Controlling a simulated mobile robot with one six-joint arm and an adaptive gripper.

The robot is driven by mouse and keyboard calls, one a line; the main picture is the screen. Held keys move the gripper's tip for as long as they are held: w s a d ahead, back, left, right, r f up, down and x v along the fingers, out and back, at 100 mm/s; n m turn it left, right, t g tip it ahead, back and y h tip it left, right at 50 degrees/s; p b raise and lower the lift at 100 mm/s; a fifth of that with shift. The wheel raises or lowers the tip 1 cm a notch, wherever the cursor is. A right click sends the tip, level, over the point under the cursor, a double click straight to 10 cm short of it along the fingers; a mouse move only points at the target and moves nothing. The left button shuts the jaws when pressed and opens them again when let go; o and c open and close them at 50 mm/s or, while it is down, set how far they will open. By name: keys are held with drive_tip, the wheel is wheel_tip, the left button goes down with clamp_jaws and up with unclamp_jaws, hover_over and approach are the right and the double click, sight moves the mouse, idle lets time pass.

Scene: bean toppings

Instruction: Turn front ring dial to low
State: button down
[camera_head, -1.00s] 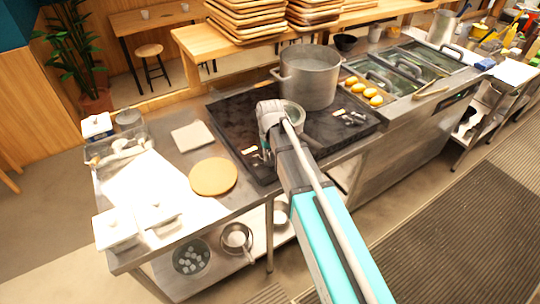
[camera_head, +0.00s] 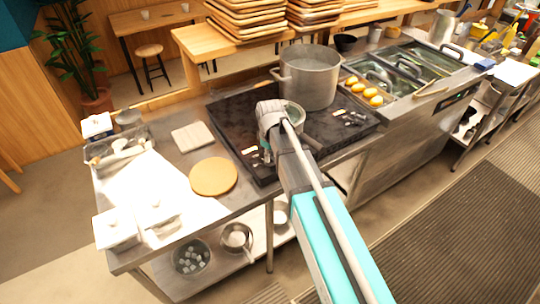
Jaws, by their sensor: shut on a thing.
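The black hob (camera_head: 228,112) is set in the steel counter, with a large steel pot (camera_head: 310,78) at its back. A smaller pan (camera_head: 296,112) sits on it, partly hidden behind my arm. My gripper (camera_head: 264,157) points down at the hob's front left edge, beside a small pale label (camera_head: 249,150). It is shut on the front ring dial, which the fingers and wrist hide. The dial's setting cannot be read from here.
A round wooden board (camera_head: 213,176) and a pale square board (camera_head: 192,136) lie left of the hob. White lidded containers (camera_head: 116,229) stand at the front left. Yellow round items (camera_head: 372,97) lie right of the pot.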

idle(0.4)
drive_tip(key=c, duration=0.6)
unclamp_jaws()
drive_tip(key=shift+m, duration=0.3)
